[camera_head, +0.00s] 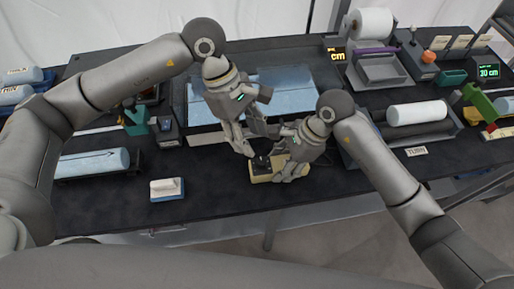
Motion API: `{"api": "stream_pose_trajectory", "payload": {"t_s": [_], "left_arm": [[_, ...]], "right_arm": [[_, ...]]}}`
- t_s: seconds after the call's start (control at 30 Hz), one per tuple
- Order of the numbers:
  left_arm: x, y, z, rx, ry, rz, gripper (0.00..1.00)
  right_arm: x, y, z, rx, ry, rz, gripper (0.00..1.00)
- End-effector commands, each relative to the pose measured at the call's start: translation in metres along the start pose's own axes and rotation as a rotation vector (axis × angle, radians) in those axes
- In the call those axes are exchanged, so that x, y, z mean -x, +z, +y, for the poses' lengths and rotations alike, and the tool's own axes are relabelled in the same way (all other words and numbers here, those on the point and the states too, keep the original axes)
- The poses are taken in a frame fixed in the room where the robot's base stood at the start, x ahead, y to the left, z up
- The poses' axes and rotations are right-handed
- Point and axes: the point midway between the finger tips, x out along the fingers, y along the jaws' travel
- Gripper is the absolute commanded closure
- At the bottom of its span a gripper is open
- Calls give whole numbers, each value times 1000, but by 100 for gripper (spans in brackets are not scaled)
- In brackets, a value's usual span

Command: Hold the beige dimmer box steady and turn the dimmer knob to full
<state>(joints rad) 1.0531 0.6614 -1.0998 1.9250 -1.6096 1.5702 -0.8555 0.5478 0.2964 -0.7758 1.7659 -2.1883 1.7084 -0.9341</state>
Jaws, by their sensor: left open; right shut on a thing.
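The beige dimmer box (261,178) sits on the dark table near its front edge, right of the middle. Its dark dimmer knob (261,160) is on top and partly hidden by my grippers, so its setting cannot be read. My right gripper (283,172) is shut on the right end of the beige dimmer box. My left gripper (254,148) is open and points down just above and behind the knob. Whether its fingers touch the knob cannot be told.
A white and blue block (167,189) lies to the left on the table. A light blue roll (93,163) is further left, and a white roll (417,112) lies in a holder at right. A blue sheet (290,85) lies behind. The table between block and box is clear.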

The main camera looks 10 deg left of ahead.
Motion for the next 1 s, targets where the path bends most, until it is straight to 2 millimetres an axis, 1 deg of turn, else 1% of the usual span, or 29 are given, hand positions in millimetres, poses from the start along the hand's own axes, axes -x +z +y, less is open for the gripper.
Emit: {"api": "stream_pose_trajectory", "payload": {"t_s": [0.03, 0.1, 0.2, 0.3, 0.43, 0.77, 0.87, 1.0], "left_arm": [[11, -1, 1, 1, 3, 2, 56], [23, 0, 1, 0, 3, 2, 56], [35, 0, 1, 0, 1, 1, 56], [42, 0, 0, 0, 0, 1, 56], [46, 0, 0, 0, -1, 0, 56], [45, 0, -1, 16, 4, 3, 56], [43, 1, -4, 64, 20, 13, 56], [40, 3, -12, 201, 70, 31, 56]], "right_arm": [[0, 0, 0, 0, -1, 0, 81], [0, 0, 0, 0, -1, 0, 81], [0, 0, 0, 0, -1, 0, 81], [0, 0, 0, 0, -1, 0, 81], [0, 0, 0, 0, -1, 0, 81], [0, 0, 0, 0, -1, -1, 81], [0, 0, 0, 0, -1, -1, 81], [0, 0, 0, 0, -1, 0, 81]]}}
